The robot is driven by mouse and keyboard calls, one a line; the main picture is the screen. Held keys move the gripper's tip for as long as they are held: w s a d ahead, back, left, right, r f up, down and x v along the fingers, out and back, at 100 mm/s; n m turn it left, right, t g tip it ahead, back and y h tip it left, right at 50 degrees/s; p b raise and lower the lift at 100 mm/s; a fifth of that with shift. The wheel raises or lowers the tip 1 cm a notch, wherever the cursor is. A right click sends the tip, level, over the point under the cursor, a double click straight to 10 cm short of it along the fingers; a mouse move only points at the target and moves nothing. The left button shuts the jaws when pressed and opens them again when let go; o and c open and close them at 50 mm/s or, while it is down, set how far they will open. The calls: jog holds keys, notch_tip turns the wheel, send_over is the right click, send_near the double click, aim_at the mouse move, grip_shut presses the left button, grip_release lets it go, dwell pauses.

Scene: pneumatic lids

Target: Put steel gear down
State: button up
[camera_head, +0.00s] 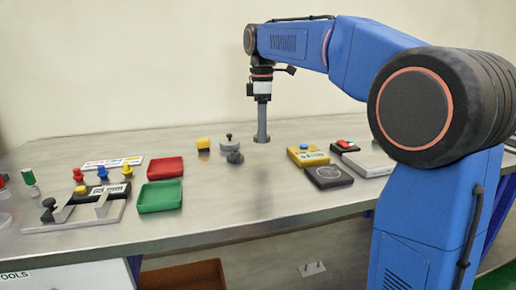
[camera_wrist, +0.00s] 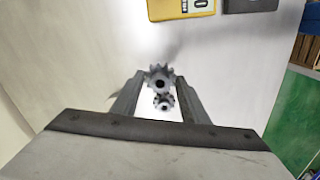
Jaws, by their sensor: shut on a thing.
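The steel gear (camera_wrist: 159,76) is a grey toothed wheel with a dark centre hole. In the wrist view it sits at the fingertips of my gripper (camera_wrist: 158,90), which is shut on it. A smaller toothed grey part (camera_wrist: 163,102) shows just below it between the fingers; I cannot tell whether the two are joined. In the head view my gripper (camera_head: 262,130) points straight down over the back middle of the table. A grey disc shape (camera_head: 262,139) at its lower end looks like the gear, at or very near the tabletop; contact is unclear.
A dark gear-like part (camera_head: 235,158), a grey knobbed part (camera_head: 229,145) and a yellow block (camera_head: 203,144) stand to the left. A yellow device (camera_head: 308,156) and a black scale-like pad (camera_head: 328,177) lie to the right. Red (camera_head: 165,168) and green (camera_head: 160,196) trays are farther left. The front middle is clear.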

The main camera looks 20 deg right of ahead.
aim_at(262, 158)
jog(key=shift+f, duration=2.7)
jog(key=shift+f, duration=0.15)
jog(key=o, duration=1.2)
jog(key=shift+o, duration=0.2)
notch_tip(262, 158, up, 12)
jog(key=shift+r, duration=0.15)
